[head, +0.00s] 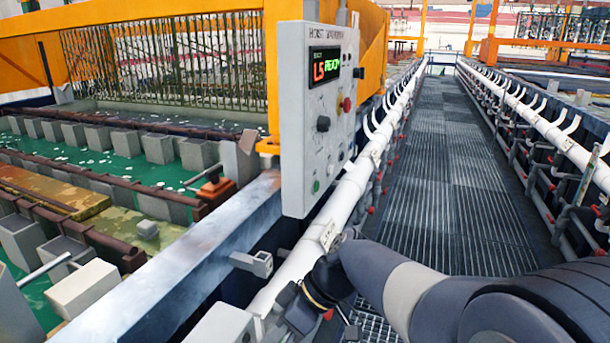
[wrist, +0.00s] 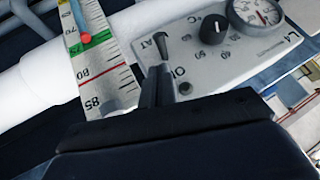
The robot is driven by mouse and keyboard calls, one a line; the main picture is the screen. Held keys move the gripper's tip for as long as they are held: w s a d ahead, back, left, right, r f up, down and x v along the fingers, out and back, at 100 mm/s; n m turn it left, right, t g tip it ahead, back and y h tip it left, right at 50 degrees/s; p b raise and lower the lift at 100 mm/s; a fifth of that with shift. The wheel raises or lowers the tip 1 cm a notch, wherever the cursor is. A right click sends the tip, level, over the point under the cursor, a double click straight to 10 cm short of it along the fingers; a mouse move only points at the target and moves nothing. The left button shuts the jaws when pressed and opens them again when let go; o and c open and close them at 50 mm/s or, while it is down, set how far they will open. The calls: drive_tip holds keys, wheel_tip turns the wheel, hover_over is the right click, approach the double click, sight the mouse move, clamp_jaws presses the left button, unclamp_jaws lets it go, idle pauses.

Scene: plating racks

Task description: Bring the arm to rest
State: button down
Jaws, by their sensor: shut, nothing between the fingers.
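My gripper (wrist: 165,84) shows in the wrist view as short dark fingers, shut together with nothing held. They are in front of a pale control panel (wrist: 207,72), next to a dark switch lever (wrist: 160,45). I cannot tell whether the fingertips touch the panel or the lever. In the head view my arm comes from the lower right and bends down at the white pipe rail (head: 345,190). The wrist is low beside the rail, and the fingers are hard to make out there.
A grey hoist control box (head: 318,115) reading "L5 READY" stands close above the rail. Green tanks (head: 95,140) lie left, behind a steel beam (head: 190,260). The grated walkway (head: 450,170) is clear. A scale strip (wrist: 105,75) and gauge (wrist: 255,12) show in the wrist view.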

drive_tip(key=shift+w+r+g+h+p, duration=0.2)
drive_tip(key=shift+r+h+p, duration=0.65)
drive_tip(key=shift+p, duration=1.25)
drive_tip(key=shift+w+r+g+h+p, duration=0.2)
drive_tip(key=shift+r+h+p, duration=0.65)
drive_tip(key=shift+p, duration=1.3)
drive_tip(key=shift+w+r+g+h+p, duration=0.2)
drive_tip(key=shift+r+h+p, duration=0.3)
drive_tip(key=shift+r+p, duration=1.15)
drive_tip(key=shift+a+f+p, duration=0.1)
drive_tip(key=shift+f+p, duration=0.35)
drive_tip(key=shift+f, duration=0.2)
wheel_tip(320, 180, down, 7)
drive_tip(key=s+d+n+t+y+b, duration=0.1)
drive_tip(key=y+b, duration=0.6)
drive_tip(key=b, duration=1.5)
drive_tip(key=shift+s+d+r+t, duration=0.15)
drive_tip(key=shift+s+t, duration=0.4)
drive_tip(key=shift+t, duration=0.25)
drive_tip(key=shift+b, duration=0.5)
